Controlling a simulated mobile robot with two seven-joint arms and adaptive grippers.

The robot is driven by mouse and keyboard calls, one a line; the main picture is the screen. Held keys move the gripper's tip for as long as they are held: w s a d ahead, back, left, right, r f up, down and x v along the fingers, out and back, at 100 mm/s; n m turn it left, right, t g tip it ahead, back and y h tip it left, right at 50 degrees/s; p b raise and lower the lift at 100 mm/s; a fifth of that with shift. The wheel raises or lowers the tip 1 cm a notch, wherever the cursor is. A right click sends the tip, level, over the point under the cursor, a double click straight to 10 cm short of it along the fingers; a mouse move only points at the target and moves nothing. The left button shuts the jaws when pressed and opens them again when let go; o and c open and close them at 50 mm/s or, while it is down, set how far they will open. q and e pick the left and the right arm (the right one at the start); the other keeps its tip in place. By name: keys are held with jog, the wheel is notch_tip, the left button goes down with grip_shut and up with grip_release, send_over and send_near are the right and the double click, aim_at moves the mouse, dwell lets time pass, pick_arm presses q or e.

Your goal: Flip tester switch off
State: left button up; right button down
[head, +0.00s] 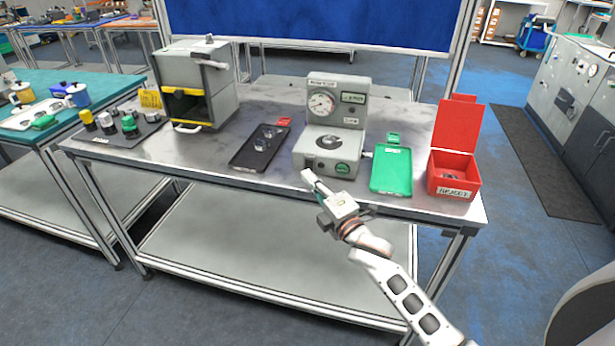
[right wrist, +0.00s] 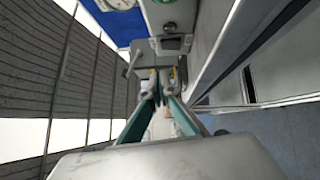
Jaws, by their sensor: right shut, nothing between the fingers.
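The grey tester (head: 330,157) stands near the front edge of the table, right of the middle, with a round dial on its upright back and a green round label on its front. In the right wrist view part of its grey body (right wrist: 182,14) shows at the top. A small part sticks out at its right side in the head view; I cannot tell if it is the switch. My right gripper (head: 308,175) is shut and empty, its fingertips close to the tester's front left corner; I cannot tell if they touch. The wrist view shows its fingertips (right wrist: 164,84) together. My left gripper is out of view.
A black tray (head: 248,158) with round metal parts lies left of the tester. A green tray (head: 391,178) and an open red box (head: 464,185) stand to its right. A grey-and-yellow machine (head: 196,78) stands further left on the metal table (head: 225,185).

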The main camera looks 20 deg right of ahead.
jog(key=r+v, duration=0.1)
jog(key=v, duration=0.7)
jog(key=shift+s+d+r, duration=0.2)
jog(key=shift+s+r, duration=0.05)
jog(key=shift+s, duration=0.1)
jog(key=s+a+f+m+g, duration=0.2)
jog(key=s+f+m+g, duration=0.2)
jog(key=s+f+m, duration=0.4)
jog(key=s+a+f+m+g+h, duration=0.1)
jog(key=s+f+m+g, duration=0.3)
jog(key=s+f+m, duration=0.5)
jog(key=s+f, duration=0.5)
jog(key=f, duration=0.5)
jog(key=shift+s+a+f, duration=0.15)
jog(key=shift+a+f, duration=0.2)
jog(key=shift+a, duration=0.05)
